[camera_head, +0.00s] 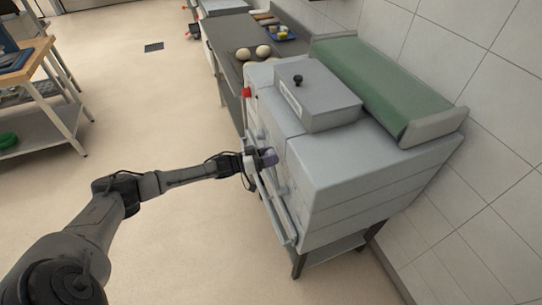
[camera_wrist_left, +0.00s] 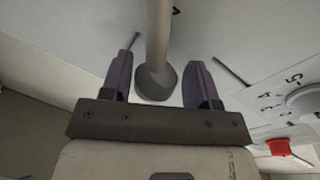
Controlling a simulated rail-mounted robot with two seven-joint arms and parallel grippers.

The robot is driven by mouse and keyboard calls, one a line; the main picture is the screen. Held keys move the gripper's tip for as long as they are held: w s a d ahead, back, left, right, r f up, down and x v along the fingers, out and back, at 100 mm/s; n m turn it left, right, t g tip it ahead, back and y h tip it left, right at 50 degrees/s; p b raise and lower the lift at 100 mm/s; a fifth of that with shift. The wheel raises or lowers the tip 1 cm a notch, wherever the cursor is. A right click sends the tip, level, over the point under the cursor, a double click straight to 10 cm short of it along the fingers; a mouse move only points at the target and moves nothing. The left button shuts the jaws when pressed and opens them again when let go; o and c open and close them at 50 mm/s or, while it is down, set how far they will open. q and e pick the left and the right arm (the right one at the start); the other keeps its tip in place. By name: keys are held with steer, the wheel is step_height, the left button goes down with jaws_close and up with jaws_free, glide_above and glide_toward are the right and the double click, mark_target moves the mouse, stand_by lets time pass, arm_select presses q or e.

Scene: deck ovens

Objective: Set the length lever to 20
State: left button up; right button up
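A grey dough machine (camera_head: 345,170) stands against the tiled wall. My left gripper (camera_head: 268,157) is at its front face. In the left wrist view, a pale rod with a dark rounded end (camera_wrist_left: 156,84), which looks like a lever, lies between the two purple fingers of my left gripper (camera_wrist_left: 160,62). The fingers are apart, with a visible gap on each side of the rod. I cannot tell which lever this is, and no length scale or setting of 20 is readable. In the head view the gripper hides the lever. My right gripper is not in view.
A dial (camera_wrist_left: 303,100) with small numbers and a red button (camera_wrist_left: 280,147) sit right of the gripper in the wrist view. A green belt (camera_head: 385,82) tops the machine. Dough balls (camera_head: 263,51) lie on the counter behind. The floor at left is clear up to a wooden table (camera_head: 25,58).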

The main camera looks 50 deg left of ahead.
arm_select(q)
steer(key=shift+o, duration=0.9)
steer(key=shift+s, duration=0.15)
steer(key=p+v, duration=0.1)
steer(key=v, duration=1.2)
steer(key=shift+s, duration=0.25)
steer(key=shift+a, duration=0.15)
